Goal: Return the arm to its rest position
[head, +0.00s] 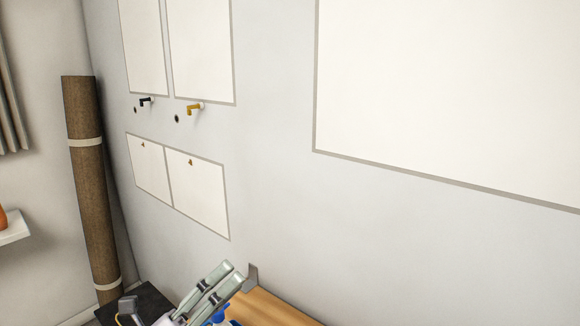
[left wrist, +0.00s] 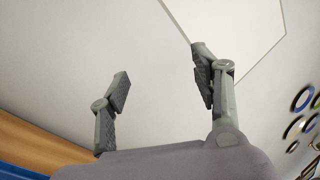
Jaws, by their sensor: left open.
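My left gripper (head: 229,272) shows at the bottom of the head view, low in front of the wall, with its grey-green fingers pointing up and right. In the left wrist view the two dark padded fingers of this gripper (left wrist: 160,85) stand wide apart with nothing between them. The gripper is open and empty. The rest of the left arm is mostly cut off by the bottom edge of the head view. My right gripper is not in view.
A wooden surface (head: 268,308) lies close beside the left gripper. A rolled brown carpet (head: 88,190) leans at the left. A yellow hook (head: 194,108) and a black hook (head: 145,102) stick out of the wall. Several rings (left wrist: 303,98) show right in the wrist view.

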